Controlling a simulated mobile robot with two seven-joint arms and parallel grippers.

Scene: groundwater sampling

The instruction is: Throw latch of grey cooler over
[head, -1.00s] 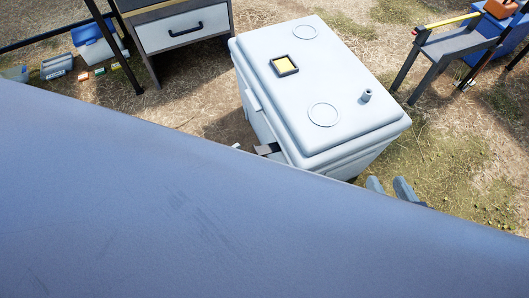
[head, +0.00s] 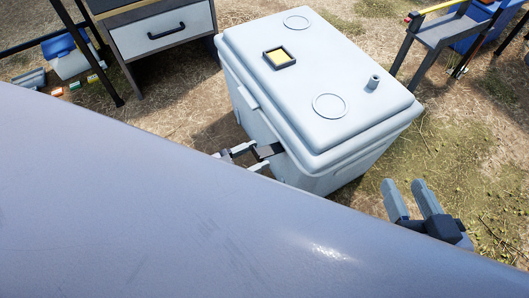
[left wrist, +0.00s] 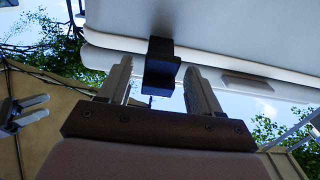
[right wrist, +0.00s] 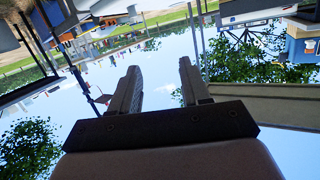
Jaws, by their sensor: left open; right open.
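The grey cooler (head: 330,65) stands on the ground with its lid down. Its dark latch (head: 268,151) sticks out from the near-left side, just below the lid. My left gripper (head: 238,157) is open beside the latch, its base hidden by my own body. In the left wrist view, the latch (left wrist: 160,70) lies in line with the gap between the open fingers (left wrist: 158,80), with the cooler (left wrist: 215,35) behind; I cannot tell whether they touch it. My right gripper (head: 408,195) is open and empty, to the right of the cooler; its fingers (right wrist: 160,78) show nothing between them.
A desk with a drawer (head: 163,32) stands behind the cooler at left. A blue-and-white box (head: 68,50) and small items lie further left. A dark stand (head: 440,45) is at the upper right. My own body covers the lower head view.

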